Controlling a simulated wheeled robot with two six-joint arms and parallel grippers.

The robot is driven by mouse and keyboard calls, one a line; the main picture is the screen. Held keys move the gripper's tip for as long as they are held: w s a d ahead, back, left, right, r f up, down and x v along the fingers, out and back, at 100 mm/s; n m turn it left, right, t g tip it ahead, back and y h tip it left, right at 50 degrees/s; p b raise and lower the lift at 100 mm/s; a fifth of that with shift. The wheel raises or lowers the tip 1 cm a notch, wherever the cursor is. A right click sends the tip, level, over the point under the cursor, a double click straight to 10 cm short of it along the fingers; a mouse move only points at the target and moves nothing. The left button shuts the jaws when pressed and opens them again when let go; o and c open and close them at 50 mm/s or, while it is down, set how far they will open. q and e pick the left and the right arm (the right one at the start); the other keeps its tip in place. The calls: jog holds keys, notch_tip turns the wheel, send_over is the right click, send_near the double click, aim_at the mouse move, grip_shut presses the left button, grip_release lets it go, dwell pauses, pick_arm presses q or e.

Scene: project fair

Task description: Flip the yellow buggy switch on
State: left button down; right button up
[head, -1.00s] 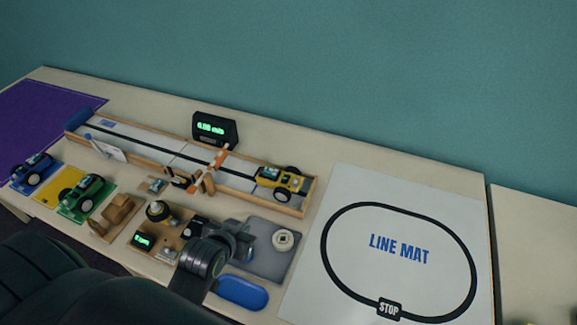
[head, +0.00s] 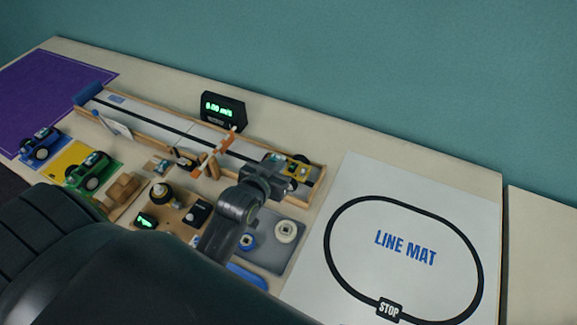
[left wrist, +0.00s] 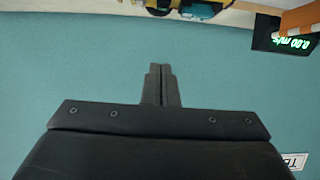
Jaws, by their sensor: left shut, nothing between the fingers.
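The yellow buggy (head: 300,168) stands on the right end of the wooden-edged track, mostly hidden behind my left gripper in the head view. My left gripper (head: 279,174) is shut and empty, in front of the buggy; whether they touch I cannot tell. In the left wrist view, its closed fingers (left wrist: 161,84) show against the teal wall, with part of the buggy (left wrist: 232,5) cut off at the top edge. The buggy's switch cannot be made out. My right gripper is not in view.
An orange-striped barrier (head: 215,155) crosses the track (head: 145,136), left of the buggy. A black display (head: 223,110) reading zero stands behind it. A grey tray (head: 272,258) with round parts lies in front. The line mat (head: 350,180) to the right is clear.

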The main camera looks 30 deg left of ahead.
pick_arm(q)
send_over(288, 168)
jog(key=s+d, duration=0.2)
jog(key=f, duration=0.2)
jog(key=shift+s+a+f+p, duration=0.1)
jog(key=shift+a+f+p, duration=0.15)
jog(key=shift+f+p, duration=0.1)
notch_tip(288, 168, down, 3)
jog(key=shift+f, duration=0.1)
jog(key=shift+s+f, duration=0.2)
jog(key=shift+f, duration=0.35)
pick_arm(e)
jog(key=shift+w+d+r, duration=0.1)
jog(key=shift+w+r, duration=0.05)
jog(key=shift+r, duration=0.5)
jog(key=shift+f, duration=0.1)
